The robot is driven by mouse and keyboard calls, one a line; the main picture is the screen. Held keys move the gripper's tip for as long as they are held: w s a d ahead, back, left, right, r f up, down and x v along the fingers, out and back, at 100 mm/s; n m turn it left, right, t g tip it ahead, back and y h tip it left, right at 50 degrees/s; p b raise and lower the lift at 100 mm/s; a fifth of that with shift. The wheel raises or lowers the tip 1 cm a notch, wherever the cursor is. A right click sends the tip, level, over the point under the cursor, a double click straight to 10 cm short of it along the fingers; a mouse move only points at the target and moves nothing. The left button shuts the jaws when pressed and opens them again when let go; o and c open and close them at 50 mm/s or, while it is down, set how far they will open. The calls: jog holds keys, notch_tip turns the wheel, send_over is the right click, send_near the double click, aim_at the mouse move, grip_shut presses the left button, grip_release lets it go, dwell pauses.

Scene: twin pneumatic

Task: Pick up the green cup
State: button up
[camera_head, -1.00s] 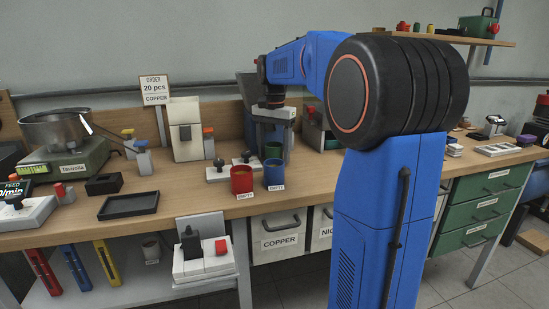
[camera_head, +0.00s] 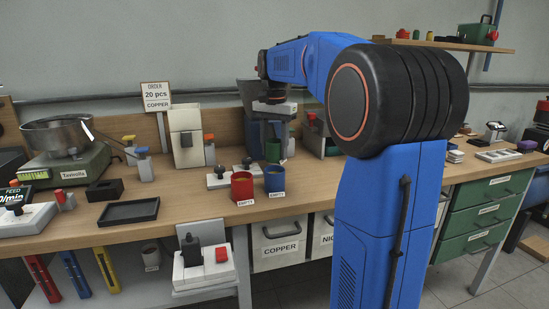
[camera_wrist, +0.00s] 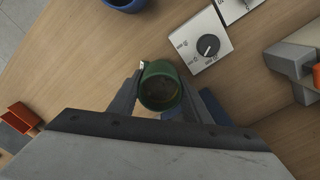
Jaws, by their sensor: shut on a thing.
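The green cup (camera_wrist: 160,88) is between the two fingers of my gripper (camera_wrist: 163,100) in the wrist view, with its open mouth facing the camera. The fingers are shut on it from both sides. In the head view the green cup (camera_head: 273,150) shows partly, behind the blue cup and under my wrist. Whether its base touches the table is hard to tell.
A blue cup (camera_head: 275,179) and a red cup (camera_head: 242,186) stand close in front, near the table edge. A white box with a black knob (camera_wrist: 203,42) lies beside the cup in the wrist view. A black tray (camera_head: 129,211) sits at left.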

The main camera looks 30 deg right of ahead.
notch_tip(320, 180, up, 15)
jog(key=shift+f, duration=0.2)
dwell(0.6)
